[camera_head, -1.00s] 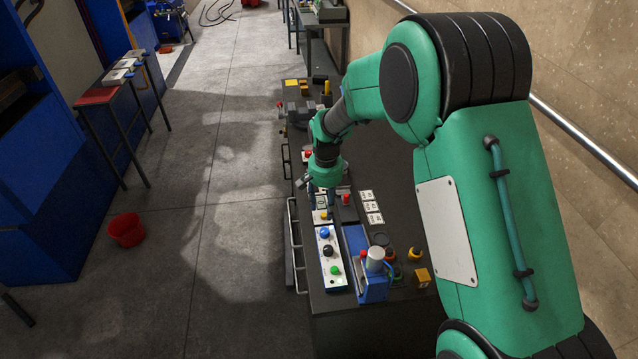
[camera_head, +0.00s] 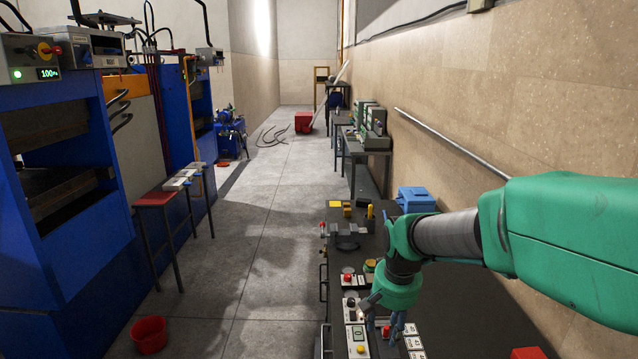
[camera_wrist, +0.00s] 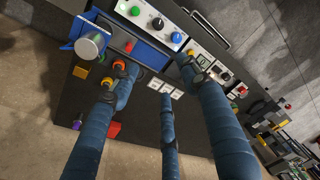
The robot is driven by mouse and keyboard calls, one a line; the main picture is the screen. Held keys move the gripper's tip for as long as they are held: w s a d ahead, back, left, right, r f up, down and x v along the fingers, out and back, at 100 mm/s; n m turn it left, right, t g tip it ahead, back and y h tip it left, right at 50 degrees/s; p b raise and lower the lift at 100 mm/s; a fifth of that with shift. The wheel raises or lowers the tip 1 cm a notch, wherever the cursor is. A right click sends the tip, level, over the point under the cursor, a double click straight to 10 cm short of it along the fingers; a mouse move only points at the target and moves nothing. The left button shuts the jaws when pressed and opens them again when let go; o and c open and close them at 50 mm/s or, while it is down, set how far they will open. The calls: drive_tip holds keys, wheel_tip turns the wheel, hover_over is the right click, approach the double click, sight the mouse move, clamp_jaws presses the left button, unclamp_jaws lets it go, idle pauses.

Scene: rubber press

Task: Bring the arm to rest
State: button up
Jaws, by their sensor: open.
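My green arm (camera_head: 575,235) reaches in from the right over the dark workbench (camera_head: 462,275). My gripper (camera_head: 384,327) points down above the bench, close to the row of control boxes. In the wrist view its blue fingers (camera_wrist: 160,80) are spread apart with nothing held between them. A white control box with a yellow button (camera_head: 360,349) is just left of the fingers in the head view. White label cards (camera_wrist: 167,89) lie on the bench beyond the fingertips. I cannot tell from these frames how high the fingertips are above the bench.
A blue box (camera_head: 415,199) sits at the bench's far end, near the tiled wall. A red bucket (camera_head: 149,335) stands on the floor.

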drive_tip(key=s+d+r+t+b, duration=0.1)
drive_tip(key=s+r, duration=0.1)
drive_tip(key=s, duration=0.7)
drive_tip(key=s+d+r+n+t+b, duration=0.1)
drive_tip(key=s+d+r+b, duration=0.1)
drive_tip(key=s, duration=0.7)
drive_tip(key=s+d+r+n+t+b, duration=0.1)
drive_tip(key=s+r, duration=0.2)
drive_tip(key=s, duration=0.6)
drive_tip(key=shift+s+d+t, duration=0.3)
